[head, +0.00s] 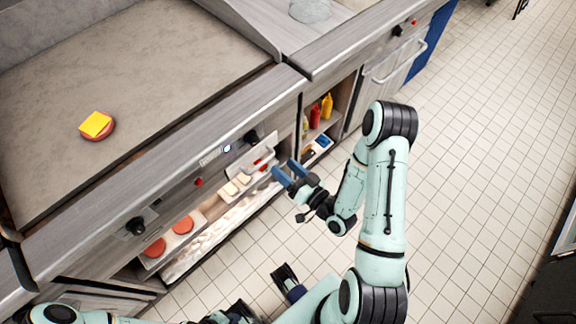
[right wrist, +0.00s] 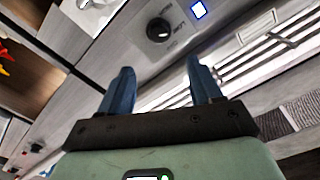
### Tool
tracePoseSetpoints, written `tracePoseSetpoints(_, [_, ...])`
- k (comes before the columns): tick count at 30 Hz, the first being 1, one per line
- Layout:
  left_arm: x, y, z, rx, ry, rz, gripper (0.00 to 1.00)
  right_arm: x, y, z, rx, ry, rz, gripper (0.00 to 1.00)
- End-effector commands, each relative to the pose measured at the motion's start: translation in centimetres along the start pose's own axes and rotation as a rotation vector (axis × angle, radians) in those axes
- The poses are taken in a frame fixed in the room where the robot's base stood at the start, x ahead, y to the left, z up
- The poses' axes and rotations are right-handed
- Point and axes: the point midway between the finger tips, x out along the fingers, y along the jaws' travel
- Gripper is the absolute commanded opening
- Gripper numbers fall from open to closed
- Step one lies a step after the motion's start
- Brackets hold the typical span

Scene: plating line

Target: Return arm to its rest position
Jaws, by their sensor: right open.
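My right gripper (head: 283,173) is open and empty in the head view, in front of the counter's face and beside the open lower shelves. Its two blue fingers also show apart, with nothing between them, in the right wrist view (right wrist: 158,88). My right arm is bent at the elbow over the tiled floor, to the right of the counter. Part of my left arm shows along the bottom edge of the head view. The state of its gripper cannot be made out there.
A patty (head: 103,135) with a yellow cheese slice (head: 96,122) lies on the griddle (head: 150,65). Red patties (head: 155,247) and pale pieces lie on shelves below. Red (head: 315,116) and yellow (head: 327,105) bottles stand in a cubby. The tiled floor at right is clear.

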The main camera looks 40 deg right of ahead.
Motion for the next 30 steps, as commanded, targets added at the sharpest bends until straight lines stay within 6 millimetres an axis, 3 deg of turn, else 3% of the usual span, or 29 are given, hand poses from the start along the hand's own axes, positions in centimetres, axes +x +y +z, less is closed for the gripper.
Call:
tracePoseSetpoints(17, [0.0, 0.0, 0.0, -0.001, -0.001, -0.001, 0.43, -0.1, 0.0, 0.1, 0.000, -0.002, 0.000, 0.64])
tracePoseSetpoints(20, [-0.3, 0.1, 0.0, 0.000, 0.000, 0.000, 0.43, 0.1, 0.0, 0.9, 0.001, -0.042, 0.013, 0.64])
tracePoseSetpoints(23, [-1.0, 0.3, 0.0, 0.001, 0.003, 0.001, 0.43, 0.4, 0.1, 3.9, 0.002, -0.177, 0.059, 0.64])
tracePoseSetpoints(26, [-2.1, 0.8, -0.1, 0.002, 0.006, 0.002, 0.43, -0.2, 0.2, 8.8, 0.011, -0.411, 0.138, 0.64])
tracePoseSetpoints(30, [-3.9, 1.5, -0.3, 0.005, 0.014, 0.004, 0.43, -3.9, -0.3, 16.0, 0.043, -0.807, 0.268, 0.64])
